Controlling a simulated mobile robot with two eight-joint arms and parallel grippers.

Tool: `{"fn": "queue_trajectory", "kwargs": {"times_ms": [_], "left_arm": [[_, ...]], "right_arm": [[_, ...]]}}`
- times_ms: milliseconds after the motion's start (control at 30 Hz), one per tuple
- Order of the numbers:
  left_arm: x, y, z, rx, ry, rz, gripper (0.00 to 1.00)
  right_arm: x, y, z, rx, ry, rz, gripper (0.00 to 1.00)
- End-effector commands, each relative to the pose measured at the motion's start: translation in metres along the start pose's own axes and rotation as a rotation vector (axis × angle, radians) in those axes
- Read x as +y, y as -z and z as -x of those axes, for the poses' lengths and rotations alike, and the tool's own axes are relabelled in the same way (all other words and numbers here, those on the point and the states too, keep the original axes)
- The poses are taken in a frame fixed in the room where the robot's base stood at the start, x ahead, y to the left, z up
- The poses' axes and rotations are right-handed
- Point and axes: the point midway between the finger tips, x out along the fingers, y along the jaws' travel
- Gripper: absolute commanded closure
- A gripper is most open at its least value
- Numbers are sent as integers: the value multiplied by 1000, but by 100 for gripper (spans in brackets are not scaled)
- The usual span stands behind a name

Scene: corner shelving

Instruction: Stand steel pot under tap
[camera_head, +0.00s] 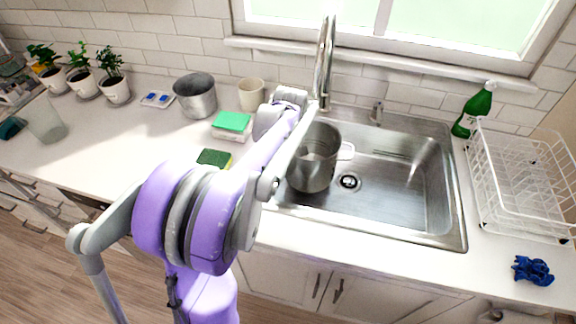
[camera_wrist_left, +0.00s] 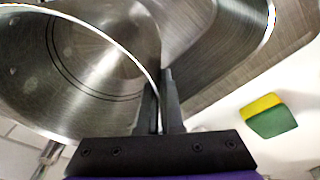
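The steel pot (camera_head: 311,172) is in the left part of the sink basin (camera_head: 405,185), just in front of the tap (camera_head: 324,65). It looks about upright; I cannot tell whether its bottom touches the basin. In the left wrist view its open mouth and shiny inner wall (camera_wrist_left: 95,75) fill the left side, and it looks empty. My left gripper (camera_wrist_left: 160,105) has its two dark fingers closed over the pot's rim. In the head view my left arm hides the gripper and part of the pot's left side. My right gripper is not in view.
A second metal pot (camera_head: 196,97), a cream cup (camera_head: 251,94), sponges (camera_head: 231,123) and potted plants (camera_head: 113,80) stand on the counter left of the sink. A green bottle (camera_head: 473,112), a white dish rack (camera_head: 520,185) and a blue cloth (camera_head: 533,270) are right. The basin's right half is clear.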

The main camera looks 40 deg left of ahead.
Motion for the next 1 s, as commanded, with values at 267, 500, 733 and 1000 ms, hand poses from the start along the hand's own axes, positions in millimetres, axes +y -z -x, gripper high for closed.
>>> {"fn": "queue_trajectory", "kwargs": {"times_ms": [267, 500, 733, 1000], "left_arm": [[-1, -4, -31, 1, -1, 0, 100], [-1, -6, -38, 1, -1, 1, 100], [-2, -6, -41, 0, -1, 1, 100], [-2, -6, -41, 0, 0, 0, 66]], "right_arm": [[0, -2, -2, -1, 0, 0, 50], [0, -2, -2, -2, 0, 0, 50], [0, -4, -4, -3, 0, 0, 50], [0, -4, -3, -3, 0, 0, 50]]}}
